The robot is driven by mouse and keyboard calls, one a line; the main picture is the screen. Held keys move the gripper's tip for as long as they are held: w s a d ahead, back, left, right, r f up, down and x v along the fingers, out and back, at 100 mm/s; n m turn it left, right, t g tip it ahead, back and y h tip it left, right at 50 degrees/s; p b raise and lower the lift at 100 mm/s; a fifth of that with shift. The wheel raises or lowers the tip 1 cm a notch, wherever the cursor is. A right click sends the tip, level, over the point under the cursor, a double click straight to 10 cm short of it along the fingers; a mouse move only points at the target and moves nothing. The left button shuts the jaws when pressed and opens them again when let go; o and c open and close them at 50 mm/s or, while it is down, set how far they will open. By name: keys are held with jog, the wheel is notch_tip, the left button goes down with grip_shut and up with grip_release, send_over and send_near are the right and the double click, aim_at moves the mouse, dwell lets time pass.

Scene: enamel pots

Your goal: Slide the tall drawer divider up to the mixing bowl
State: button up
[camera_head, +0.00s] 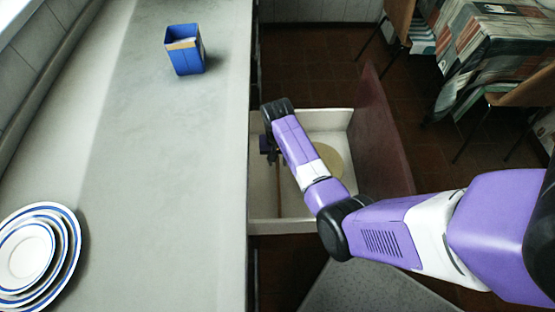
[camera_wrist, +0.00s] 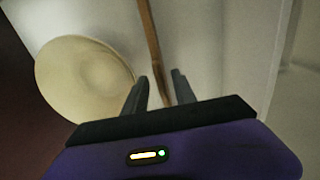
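The tall drawer divider is a thin brown wooden board (camera_head: 279,195) standing in the open drawer (camera_head: 262,212). It also shows in the wrist view (camera_wrist: 150,40), running down between my fingers. The mixing bowl (camera_head: 326,158) is cream and round, in the drawer to the right of the divider. In the wrist view the bowl (camera_wrist: 80,75) is left of the divider, with a gap between them. My gripper (camera_wrist: 160,77) is open, its two fingers on either side of the divider with space showing. I cannot tell how deep they reach. My arm hides part of the drawer in the head view.
The drawer's reddish front panel (camera_head: 378,135) stands at its right. A grey counter (camera_head: 150,170) runs along the left, with a blue container (camera_head: 186,58) and stacked blue-rimmed plates (camera_head: 35,255). A covered table (camera_head: 500,45) and chairs stand at upper right.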

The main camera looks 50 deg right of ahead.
grip_shut()
dwell(1.4)
